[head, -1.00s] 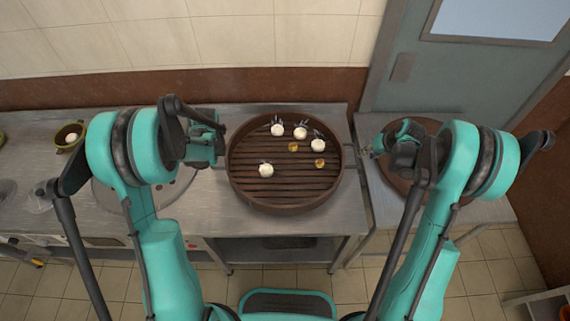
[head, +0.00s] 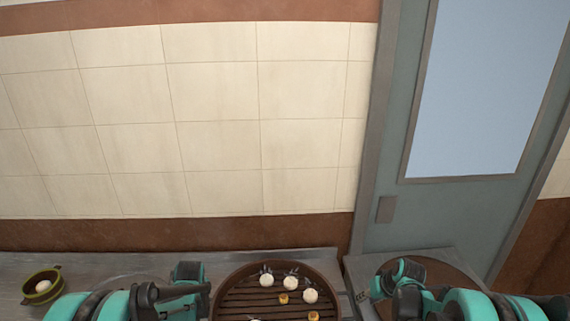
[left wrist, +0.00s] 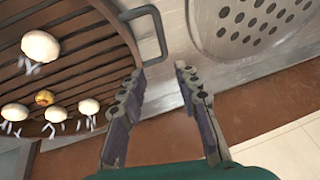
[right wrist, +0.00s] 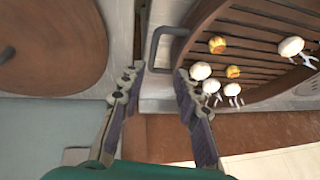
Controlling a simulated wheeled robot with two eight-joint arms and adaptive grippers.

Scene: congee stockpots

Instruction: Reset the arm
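My left gripper (left wrist: 158,76) is open and empty in the left wrist view, with the handle (left wrist: 150,28) of the round brown steamer just beyond its fingertips. My right gripper (right wrist: 160,74) is also open and empty, with another steamer handle (right wrist: 157,45) just beyond its tips. In the head view both arms are low in the picture, one on each side of the steamer (head: 221,283). The right gripper (head: 368,294) is beside its right edge. The left fingertips are hard to make out there.
The steamer holds several white buns (head: 309,296) and small yellow pieces (head: 283,298). A green bowl (head: 28,296) with a white item stands at the far left. A round brown board or lid (right wrist: 50,45) lies right of the steamer. A tiled wall (head: 215,120) and a door (head: 400,215) stand behind.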

